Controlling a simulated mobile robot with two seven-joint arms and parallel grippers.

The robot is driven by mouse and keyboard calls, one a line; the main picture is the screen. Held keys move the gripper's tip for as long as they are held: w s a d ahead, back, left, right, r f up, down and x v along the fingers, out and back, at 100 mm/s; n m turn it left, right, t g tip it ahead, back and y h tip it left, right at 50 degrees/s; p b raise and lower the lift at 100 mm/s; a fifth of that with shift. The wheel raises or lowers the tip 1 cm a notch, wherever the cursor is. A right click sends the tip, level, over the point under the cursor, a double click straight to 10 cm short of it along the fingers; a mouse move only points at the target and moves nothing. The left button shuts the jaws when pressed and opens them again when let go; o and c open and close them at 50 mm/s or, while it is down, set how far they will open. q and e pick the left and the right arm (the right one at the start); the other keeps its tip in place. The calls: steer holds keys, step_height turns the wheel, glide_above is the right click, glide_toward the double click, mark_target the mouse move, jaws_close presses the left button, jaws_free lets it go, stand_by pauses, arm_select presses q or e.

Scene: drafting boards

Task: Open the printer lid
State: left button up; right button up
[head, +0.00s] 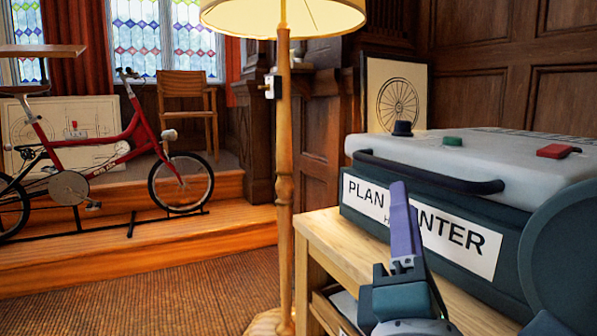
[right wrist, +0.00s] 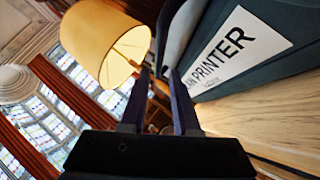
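The plan printer (head: 516,232) is a dark box with a white label (head: 465,243), standing on a wooden table at the right of the head view. Its pale grey lid (head: 475,156) lies shut on top. A dark bar handle (head: 425,173) runs along the lid's front edge. My right gripper (head: 403,190) is in front of the label, below the handle and apart from it, pointing up. In the right wrist view its two fingers (right wrist: 159,75) stand apart with nothing held between them. The printer label (right wrist: 225,55) shows beside them. My left gripper is not in view.
A floor lamp (head: 284,180) stands just left of the wooden table (head: 340,238). A red bicycle (head: 110,155) and a chair (head: 188,100) are further back left. A green button (head: 452,141), a red piece (head: 557,151) and a dark knob (head: 402,128) sit on the lid.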

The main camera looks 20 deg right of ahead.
mark_target(402, 174)
steer(key=shift+w+d+r, duration=0.35)
steer(key=shift+w+r, duration=0.1)
steer(key=shift+w, duration=0.05)
steer(key=x, duration=0.6)
steer(key=shift+w+d, duration=0.1)
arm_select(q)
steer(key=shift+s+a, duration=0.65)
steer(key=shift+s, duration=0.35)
arm_select(e)
steer(key=shift+c, duration=0.4)
jaws_close()
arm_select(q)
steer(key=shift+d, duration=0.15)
arm_select(e)
steer(key=shift+f, duration=0.1)
